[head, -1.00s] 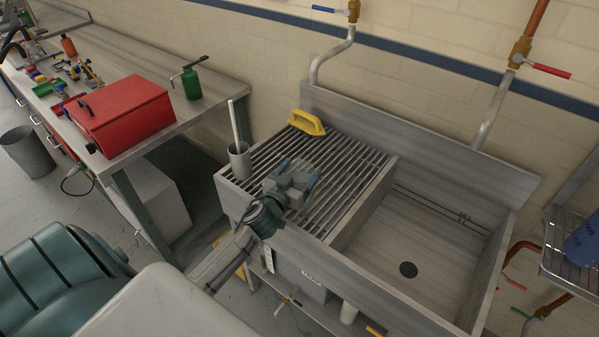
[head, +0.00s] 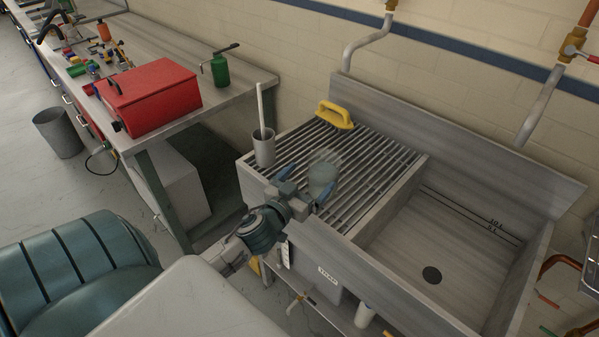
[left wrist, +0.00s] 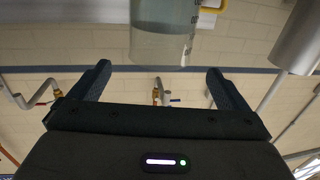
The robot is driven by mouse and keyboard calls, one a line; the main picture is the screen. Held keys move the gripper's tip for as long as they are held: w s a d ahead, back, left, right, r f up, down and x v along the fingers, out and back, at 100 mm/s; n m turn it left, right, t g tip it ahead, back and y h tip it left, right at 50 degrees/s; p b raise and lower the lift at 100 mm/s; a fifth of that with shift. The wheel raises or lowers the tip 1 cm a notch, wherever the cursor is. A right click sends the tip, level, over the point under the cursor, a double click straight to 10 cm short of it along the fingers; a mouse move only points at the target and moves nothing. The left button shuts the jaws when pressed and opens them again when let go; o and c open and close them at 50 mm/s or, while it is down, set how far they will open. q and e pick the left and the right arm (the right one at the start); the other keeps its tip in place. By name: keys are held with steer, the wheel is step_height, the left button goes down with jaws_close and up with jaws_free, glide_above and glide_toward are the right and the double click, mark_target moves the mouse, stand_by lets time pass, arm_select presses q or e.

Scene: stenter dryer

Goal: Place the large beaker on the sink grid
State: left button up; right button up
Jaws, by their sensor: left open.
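The large beaker (head: 322,178) is clear glass and stands upright on the sink grid (head: 363,160), near its front-middle part. My left gripper (head: 306,184) is open and empty at the front edge of the grid, just short of the beaker, with its blue fingers pointing toward it. In the left wrist view the beaker (left wrist: 163,32) shows beyond the open fingers (left wrist: 162,82), with pale liquid or tinted glass and faint markings; its far end is cut off. My right gripper is not in view.
A grey cup (head: 264,150) with a white rod stands at the grid's left corner. A yellow-handled tool (head: 335,114) lies at the back of the grid. The sink basin (head: 440,240) on the right is empty.

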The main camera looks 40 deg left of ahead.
arm_select(q)
steer(key=shift+s+d+b, duration=0.15)
steer(key=shift+s+b, duration=0.5)
steer(key=shift+s, duration=1.2)
steer(key=s+d+f+m+g, duration=0.1)
steer(key=s+d+f+g, duration=0.3)
steer(key=s+f+g, duration=0.5)
steer(key=s+d+f+m+g, duration=0.1)
steer(key=s+d+f+g, duration=0.5)
steer(key=s, duration=0.6)
steer(key=a+f, duration=0.2)
steer(key=f, duration=1.3)
steer(key=a+f, duration=0.2)
steer(key=f, duration=1.4)
steer(key=s+a+f+g, duration=0.1)
steer(key=s+f, duration=1.6)
steer(key=shift+s+a+f+n+g, duration=0.3)
steer(key=shift+s+f+g, duration=0.05)
steer(key=shift+f+g, duration=0.05)
